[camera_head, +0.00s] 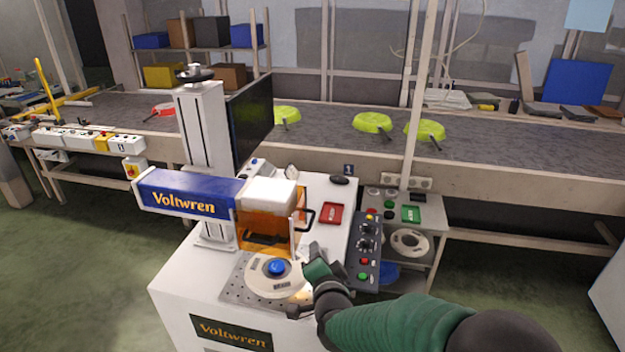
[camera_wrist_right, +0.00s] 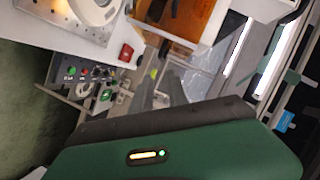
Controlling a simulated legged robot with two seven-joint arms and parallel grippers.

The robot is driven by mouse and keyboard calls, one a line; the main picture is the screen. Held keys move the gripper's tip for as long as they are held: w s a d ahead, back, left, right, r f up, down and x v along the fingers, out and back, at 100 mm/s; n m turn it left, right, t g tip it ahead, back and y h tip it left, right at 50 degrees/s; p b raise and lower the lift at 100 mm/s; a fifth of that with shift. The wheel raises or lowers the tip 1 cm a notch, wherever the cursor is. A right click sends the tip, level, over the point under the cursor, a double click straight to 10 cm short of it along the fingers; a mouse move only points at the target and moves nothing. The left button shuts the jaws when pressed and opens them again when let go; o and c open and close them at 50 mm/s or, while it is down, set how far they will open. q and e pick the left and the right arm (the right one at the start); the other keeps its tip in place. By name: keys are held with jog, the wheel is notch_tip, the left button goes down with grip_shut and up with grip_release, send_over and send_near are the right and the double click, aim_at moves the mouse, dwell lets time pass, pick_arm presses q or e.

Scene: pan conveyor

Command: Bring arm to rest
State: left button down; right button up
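My right arm comes in from the lower right in the head view, with a green forearm and dark joints. My right gripper (camera_head: 308,283) is over the front right part of the white Voltwren machine (camera_head: 179,285), close beside a round cream part with a blue knob (camera_head: 275,268) on a perforated plate. I cannot make out the fingers well enough to tell open from shut, or whether they touch the part. The right wrist view shows a large green arm surface (camera_wrist_right: 190,155), with the plate (camera_wrist_right: 75,12) at upper left. My left gripper is not in view.
The machine's blue head (camera_head: 185,194) and orange guard (camera_head: 266,230) rise at left. A conveyor (camera_head: 490,141) with green pans (camera_head: 372,122) runs behind. Floor at lower left is clear.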

jog(key=s+d+f+n+g, duration=0.3)
jog(key=s+d+f+g, duration=0.1)
jog(key=s, duration=0.6)
jog(key=s+d+f+n+g+h, duration=0.1)
jog(key=s+d+f+n+g, duration=0.2)
jog(key=s+d, duration=0.4)
jog(key=s+d+f+n+g, duration=0.4)
jog(key=s+d+f+g, duration=0.1)
jog(key=s, duration=0.8)
jog(key=shift+d+f+g+h+p, duration=0.35)
jog(key=shift+d+f+g, duration=0.1)
jog(key=shift+f, duration=0.1)
